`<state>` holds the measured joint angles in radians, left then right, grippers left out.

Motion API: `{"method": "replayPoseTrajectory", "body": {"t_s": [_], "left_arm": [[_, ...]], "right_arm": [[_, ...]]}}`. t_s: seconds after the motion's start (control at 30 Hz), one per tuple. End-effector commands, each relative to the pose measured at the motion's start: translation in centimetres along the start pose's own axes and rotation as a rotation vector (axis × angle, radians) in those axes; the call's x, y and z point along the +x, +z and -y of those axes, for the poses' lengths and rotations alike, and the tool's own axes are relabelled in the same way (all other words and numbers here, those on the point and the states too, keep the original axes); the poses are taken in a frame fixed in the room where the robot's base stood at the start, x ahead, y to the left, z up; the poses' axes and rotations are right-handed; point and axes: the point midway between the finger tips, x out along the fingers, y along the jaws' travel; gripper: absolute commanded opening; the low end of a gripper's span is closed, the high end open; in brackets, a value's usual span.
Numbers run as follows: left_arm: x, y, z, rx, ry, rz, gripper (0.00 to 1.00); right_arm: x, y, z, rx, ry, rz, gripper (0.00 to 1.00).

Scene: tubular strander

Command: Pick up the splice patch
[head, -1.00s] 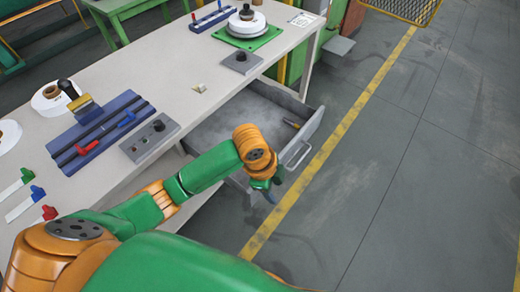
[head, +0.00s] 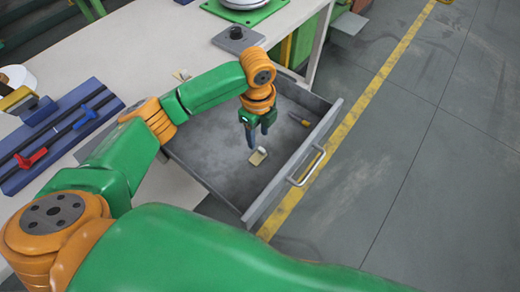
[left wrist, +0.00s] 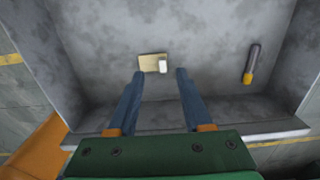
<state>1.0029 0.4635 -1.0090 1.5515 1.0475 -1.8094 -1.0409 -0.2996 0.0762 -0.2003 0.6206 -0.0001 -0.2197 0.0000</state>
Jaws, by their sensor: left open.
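The splice patch looks to be the small tan square with a white piece on it (head: 258,156), lying on the grey floor of the open drawer. It also shows in the left wrist view (left wrist: 148,62), just beyond the fingertips and roughly between their lines. My left gripper (head: 257,138) points down into the drawer, above and close to the patch. In the left wrist view its two blue fingers (left wrist: 160,75) are apart with nothing between them. The exact height above the patch is unclear. My right gripper is not in view.
The drawer (head: 285,185) has raised walls and a front handle (head: 306,167). A dark tool with a yellow end (head: 299,119) lies in it, to the right. Another small pale item (head: 181,75) is on the white table (head: 150,45). A blue rail fixture (head: 60,130) stands left.

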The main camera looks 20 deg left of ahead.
Motion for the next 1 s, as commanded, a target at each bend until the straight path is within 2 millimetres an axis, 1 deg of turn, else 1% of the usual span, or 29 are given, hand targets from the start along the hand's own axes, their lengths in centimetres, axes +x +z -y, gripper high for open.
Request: {"method": "replayPoseTrajectory", "body": {"t_s": [0.17,0.23,0.3,0.4,0.57,0.6,0.67,0.7,0.77,0.8,1.0], "left_arm": [[2.8,-0.6,0.1,0.0,0.005,0.0,0.5],[4.2,-1.0,0.3,-0.001,0.004,0.0,0.5],[5.5,-0.9,0.3,-0.001,0.003,0.001,0.5],[6.3,-0.9,0.4,-0.001,0.0,0.002,0.5],[6.3,-0.9,0.4,0.0,0.0,0.002,0.5],[6.3,-0.9,0.4,0.0,0.0,0.002,0.45],[6.3,-0.9,0.4,0.0,-0.001,0.001,0.28],[6.3,-0.9,0.4,0.0,-0.001,0.001,0.18],[6.2,-0.9,0.4,0.0,-0.001,0.001,0.01],[6.2,-0.9,0.4,0.0,-0.001,0.001,0.0],[6.2,-0.9,0.4,0.0,-0.001,0.001,0.0]], "right_arm": [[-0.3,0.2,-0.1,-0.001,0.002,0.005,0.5],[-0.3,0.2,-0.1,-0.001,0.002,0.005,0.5],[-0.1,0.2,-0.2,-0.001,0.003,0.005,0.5],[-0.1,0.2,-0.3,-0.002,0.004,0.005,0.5],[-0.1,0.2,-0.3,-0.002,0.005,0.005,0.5],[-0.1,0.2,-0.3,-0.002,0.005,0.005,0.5],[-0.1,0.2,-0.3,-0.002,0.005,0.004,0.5],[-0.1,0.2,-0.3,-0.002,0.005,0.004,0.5],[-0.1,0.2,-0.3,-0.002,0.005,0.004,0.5],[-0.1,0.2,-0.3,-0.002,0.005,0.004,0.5],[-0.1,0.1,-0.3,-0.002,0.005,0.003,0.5]]}}
